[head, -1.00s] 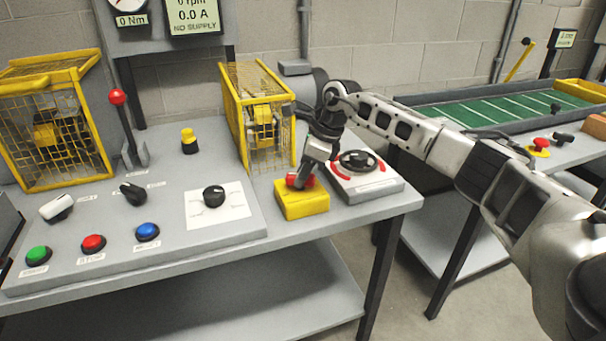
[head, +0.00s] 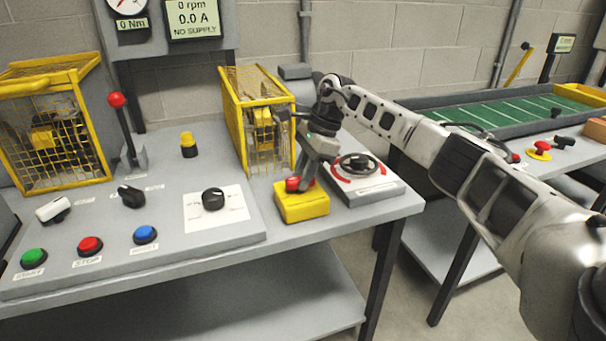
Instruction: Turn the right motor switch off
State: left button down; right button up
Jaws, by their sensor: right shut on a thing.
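My right gripper (head: 303,183) reaches down at the right of the bench and is shut on the red mushroom button (head: 292,184) of a yellow box (head: 302,207). Its fingers hide part of the button. On the sloped panel are a white rotary switch (head: 53,211), a black rotary switch (head: 131,196) and a black round knob (head: 213,199) on a white plate. Their labels are too small to read, so I cannot tell which is the right motor switch. A display (head: 193,17) reads 0 rpm, 0.0 A, NO SUPPLY. My left gripper is out of view.
Green (head: 34,258), red (head: 90,246) and blue (head: 145,235) buttons line the panel front. A red-topped lever (head: 117,99), yellow cages (head: 50,130) and (head: 256,125) a second cage stand behind. A handwheel unit (head: 358,167) sits close right of the gripper.

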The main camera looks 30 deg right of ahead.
jog(key=shift+r, duration=0.1)
jog(key=o, duration=1)
jog(key=v, duration=1.6)
jog(key=shift+p, duration=0.4)
